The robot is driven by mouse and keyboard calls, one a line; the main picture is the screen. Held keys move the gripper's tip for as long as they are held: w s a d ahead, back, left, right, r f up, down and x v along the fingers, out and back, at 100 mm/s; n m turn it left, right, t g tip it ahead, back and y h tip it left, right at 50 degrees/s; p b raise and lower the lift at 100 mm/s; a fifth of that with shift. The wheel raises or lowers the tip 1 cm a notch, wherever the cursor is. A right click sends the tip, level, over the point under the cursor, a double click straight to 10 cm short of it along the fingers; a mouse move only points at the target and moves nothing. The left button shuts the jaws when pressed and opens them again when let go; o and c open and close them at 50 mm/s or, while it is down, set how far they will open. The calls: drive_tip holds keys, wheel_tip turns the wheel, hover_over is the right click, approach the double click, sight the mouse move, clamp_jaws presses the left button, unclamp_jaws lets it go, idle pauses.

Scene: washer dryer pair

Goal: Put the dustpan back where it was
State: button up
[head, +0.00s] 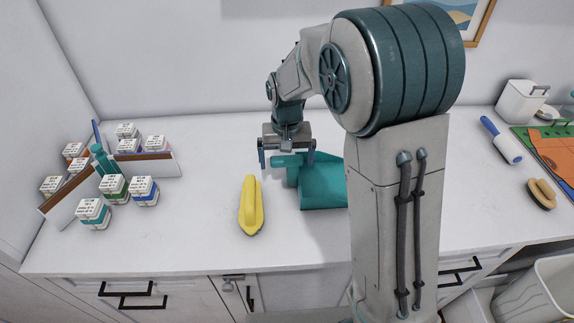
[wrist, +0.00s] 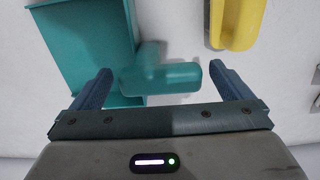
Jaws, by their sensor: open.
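The teal dustpan (head: 322,184) lies on the white counter, partly hidden behind my arm in the head view. Its handle (head: 287,161) points left, toward the yellow brush. My gripper (head: 287,160) is directly over the handle, with its jaws apart. In the wrist view the dustpan's pan (wrist: 92,42) is at upper left, and the handle (wrist: 162,77) lies between the open fingers of my gripper (wrist: 162,85). The picture does not show whether the fingers touch the handle.
A yellow brush (head: 250,207) lies close by on the left; it also shows in the wrist view (wrist: 236,22). Several small labelled boxes (head: 115,187) and a divider stand at the left. A blue-handled roller (head: 502,140) and a brown brush (head: 542,194) lie at the right.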

wheel_tip(320, 180, up, 10)
drive_tip(key=shift+s+f+b, duration=0.1)
drive_tip(key=shift+f+b, duration=0.1)
drive_tip(key=shift+b, duration=0.1)
drive_tip(key=s+d+t, duration=0.1)
drive_tip(key=s+d, duration=0.4)
drive_tip(key=s, duration=0.5)
drive_tip(key=s+d+t, duration=0.2)
drive_tip(key=s+d, duration=0.4)
drive_tip(key=s, duration=0.5)
drive_tip(key=shift+w, duration=0.1)
